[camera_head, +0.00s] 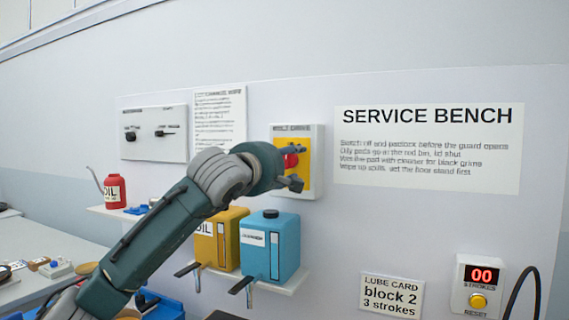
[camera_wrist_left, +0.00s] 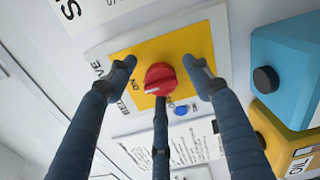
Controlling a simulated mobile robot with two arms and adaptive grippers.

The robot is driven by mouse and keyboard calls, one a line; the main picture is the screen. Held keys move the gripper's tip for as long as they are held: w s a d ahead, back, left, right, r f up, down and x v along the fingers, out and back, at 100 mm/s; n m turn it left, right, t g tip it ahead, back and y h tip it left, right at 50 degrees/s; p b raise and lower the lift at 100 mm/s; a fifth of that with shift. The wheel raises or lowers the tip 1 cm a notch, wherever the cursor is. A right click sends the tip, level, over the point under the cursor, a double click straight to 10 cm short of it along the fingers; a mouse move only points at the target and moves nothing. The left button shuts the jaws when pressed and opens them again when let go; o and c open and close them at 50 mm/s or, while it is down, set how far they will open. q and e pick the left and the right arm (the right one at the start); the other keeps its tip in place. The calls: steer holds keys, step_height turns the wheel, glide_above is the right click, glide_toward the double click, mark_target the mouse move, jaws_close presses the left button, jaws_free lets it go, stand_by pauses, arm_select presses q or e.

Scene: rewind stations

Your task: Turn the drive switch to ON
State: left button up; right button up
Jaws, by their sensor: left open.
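The drive switch is a red rotary knob (camera_wrist_left: 160,78) on a yellow plate (camera_wrist_left: 190,45) in a pale wall box. In the head view the knob (camera_head: 290,160) shows partly behind my left gripper (camera_head: 294,166). In the left wrist view my left gripper (camera_wrist_left: 160,85) is open, its fingers spread on both sides of the knob and one more finger below it. I cannot tell whether any finger touches the knob. A white mark on the knob points toward the bottom of the wrist view. "ON" is printed on the plate beside the knob. My right gripper is not in view.
A yellow oil can (camera_head: 218,238) and a blue container (camera_head: 270,250) stand on a shelf below the switch box. A red oil can (camera_head: 115,190) stands at left. A white control panel (camera_head: 152,134) is left of the switch. A strokes counter (camera_head: 482,285) is at lower right.

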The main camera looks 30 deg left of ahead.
arm_select(q)
steer(key=s, duration=1.2)
steer(key=shift+d, duration=0.4)
steer(key=shift+w, duration=0.1)
